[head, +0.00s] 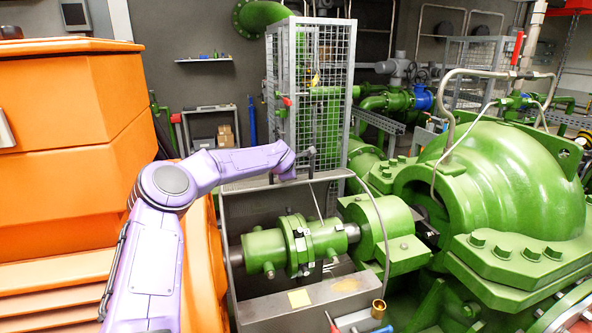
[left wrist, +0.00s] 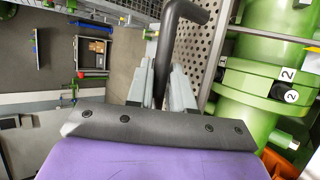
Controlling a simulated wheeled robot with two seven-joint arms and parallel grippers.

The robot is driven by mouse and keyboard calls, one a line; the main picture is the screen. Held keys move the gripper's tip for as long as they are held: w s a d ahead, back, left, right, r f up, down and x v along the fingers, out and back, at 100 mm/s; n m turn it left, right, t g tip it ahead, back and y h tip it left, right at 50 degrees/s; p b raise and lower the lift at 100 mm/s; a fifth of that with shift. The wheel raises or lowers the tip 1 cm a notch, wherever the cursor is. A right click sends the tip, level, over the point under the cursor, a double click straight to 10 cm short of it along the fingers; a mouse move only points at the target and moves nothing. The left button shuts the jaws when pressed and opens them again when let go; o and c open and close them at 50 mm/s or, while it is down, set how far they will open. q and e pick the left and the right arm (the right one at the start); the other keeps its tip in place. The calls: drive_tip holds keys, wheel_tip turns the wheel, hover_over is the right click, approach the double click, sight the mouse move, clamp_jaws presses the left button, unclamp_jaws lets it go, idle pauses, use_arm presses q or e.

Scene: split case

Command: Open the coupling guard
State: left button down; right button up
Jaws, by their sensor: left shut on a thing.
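The coupling guard (head: 262,211) is a grey sheet-metal cover with a perforated part, standing raised behind the green shaft coupling (head: 299,245), which lies exposed. The perforated metal (left wrist: 207,38) also shows in the left wrist view. My left gripper (head: 307,160) is at the guard's upper edge. It is shut on a dark bent handle (left wrist: 188,10), which rises between the fingers in the left wrist view. A thin rod slants down from near the gripper towards the coupling; its lower end is hard to make out. My right gripper is in neither view.
A tall mesh cage (head: 311,80) stands just behind the guard. An orange machine (head: 65,120) fills the left and a large green pump casing (head: 510,180) the right.

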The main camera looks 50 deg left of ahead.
use_arm(q)
drive_tip(key=shift+f, duration=0.15)
drive_tip(key=c, duration=1.1)
unclamp_jaws()
drive_tip(key=shift+w+a, duration=0.1)
drive_tip(key=shift+a, duration=0.05)
drive_tip(key=b+v, duration=0.3)
drive_tip(key=v, duration=0.7)
drive_tip(key=shift+d, duration=0.25)
drive_tip(key=shift+a, duration=0.1)
